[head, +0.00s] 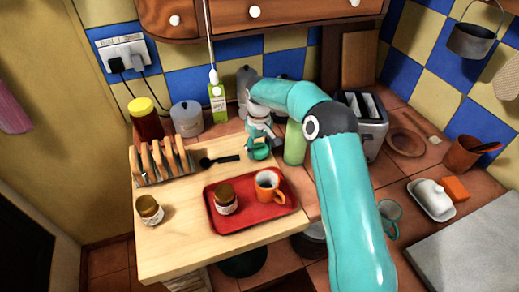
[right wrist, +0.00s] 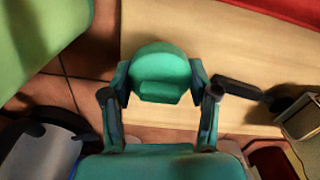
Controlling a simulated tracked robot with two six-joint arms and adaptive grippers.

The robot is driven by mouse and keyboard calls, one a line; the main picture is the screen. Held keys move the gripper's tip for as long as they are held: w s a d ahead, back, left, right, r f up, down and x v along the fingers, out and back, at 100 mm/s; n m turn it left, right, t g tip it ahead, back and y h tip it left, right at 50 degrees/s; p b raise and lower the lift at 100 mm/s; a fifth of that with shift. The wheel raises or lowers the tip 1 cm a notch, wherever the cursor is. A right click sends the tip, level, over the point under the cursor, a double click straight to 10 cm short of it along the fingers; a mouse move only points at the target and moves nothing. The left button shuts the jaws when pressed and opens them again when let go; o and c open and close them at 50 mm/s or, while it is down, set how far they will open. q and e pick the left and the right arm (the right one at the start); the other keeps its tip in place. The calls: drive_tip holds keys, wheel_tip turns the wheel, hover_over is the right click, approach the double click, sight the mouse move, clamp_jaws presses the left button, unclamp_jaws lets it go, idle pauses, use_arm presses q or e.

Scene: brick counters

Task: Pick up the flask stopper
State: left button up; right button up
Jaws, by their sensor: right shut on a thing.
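The flask stopper (right wrist: 160,72) is a teal rounded cap with a flat tab, in the middle of the right wrist view. My right gripper (right wrist: 160,84) is shut on it, with one finger on each side. In the head view the stopper (head: 259,152) shows teal at the tip of my right gripper (head: 259,143), over the back edge of the wooden board. The green flask (head: 294,146) stands upright just right of the gripper. It also fills the upper left corner of the right wrist view (right wrist: 35,35). My left gripper is not in view.
The wooden board (head: 180,245) holds a red tray (head: 240,222) with a jar and an orange mug (head: 268,186), a black spoon (head: 218,160) and a toast rack (head: 163,160). A toaster (head: 369,125) stands behind my right arm. A canister (head: 187,120) and carton (head: 217,102) stand behind the board.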

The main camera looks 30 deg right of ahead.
sight(259, 143)
drive_tip(key=shift+r, duration=0.7)
wheel_tip(259, 143, up, 10)
drive_tip(key=shift+f, duration=0.1)
wheel_tip(259, 143, up, 8)
drive_tip(key=n+p, duration=0.2)
drive_tip(key=n, duration=0.3)
drive_tip(key=s+d+r+n+p, duration=0.45)
drive_tip(key=s+d+r, duration=0.25)
drive_tip(key=d, duration=0.2)
wheel_tip(259, 143, down, 6)
drive_tip(key=b, duration=0.4)
drive_tip(key=shift+b, duration=0.3)
